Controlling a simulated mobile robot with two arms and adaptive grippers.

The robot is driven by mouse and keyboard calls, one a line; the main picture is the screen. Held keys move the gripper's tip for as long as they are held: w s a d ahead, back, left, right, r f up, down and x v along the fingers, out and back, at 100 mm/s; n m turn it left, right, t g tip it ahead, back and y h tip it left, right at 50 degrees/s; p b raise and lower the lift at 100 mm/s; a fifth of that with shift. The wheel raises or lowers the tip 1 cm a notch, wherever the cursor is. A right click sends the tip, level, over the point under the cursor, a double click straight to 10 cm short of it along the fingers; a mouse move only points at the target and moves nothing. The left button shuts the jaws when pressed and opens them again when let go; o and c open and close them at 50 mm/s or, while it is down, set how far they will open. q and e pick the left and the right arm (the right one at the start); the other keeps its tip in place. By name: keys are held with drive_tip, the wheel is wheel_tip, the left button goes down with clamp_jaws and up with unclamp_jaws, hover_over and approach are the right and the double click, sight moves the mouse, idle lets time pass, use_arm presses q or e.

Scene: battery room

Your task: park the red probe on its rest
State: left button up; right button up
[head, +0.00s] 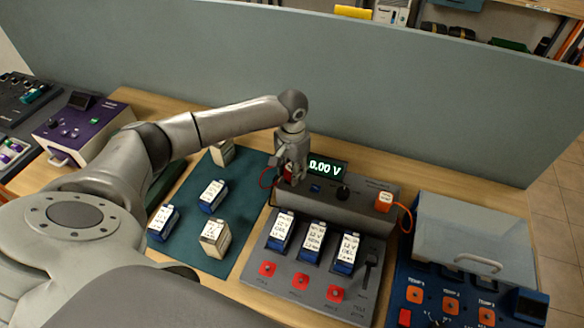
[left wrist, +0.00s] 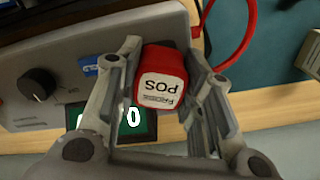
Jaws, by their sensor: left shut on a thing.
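The red probe (left wrist: 166,68), a block with a white label reading POS, is between the fingers of my left gripper (left wrist: 165,95), which is shut on it. In the head view my left gripper (head: 290,170) is at the left end of the grey meter console (head: 335,207), and a little red of the probe (head: 288,175) shows there. A red cable (left wrist: 238,45) runs from the probe. The probe's rest is not clearly visible, and I cannot tell whether the probe touches the console. My right gripper is not in view.
An orange probe (head: 384,201) sits at the console's right end. The display (head: 326,167) reads 0.00 V. Three batteries stand in the lower tester panel (head: 269,250). Several batteries stand on the green mat (head: 189,198). A clear-lidded box (head: 470,235) is at right; a partition (head: 400,110) stands behind.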

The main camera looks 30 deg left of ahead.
use_arm(q)
drive_tip(key=shift+f, duration=0.6)
idle(0.5)
drive_tip(key=o, duration=0.8)
wheel_tip(320, 180, up, 3)
drive_tip(key=p, duration=0.3)
drive_tip(key=shift+r, duration=4)
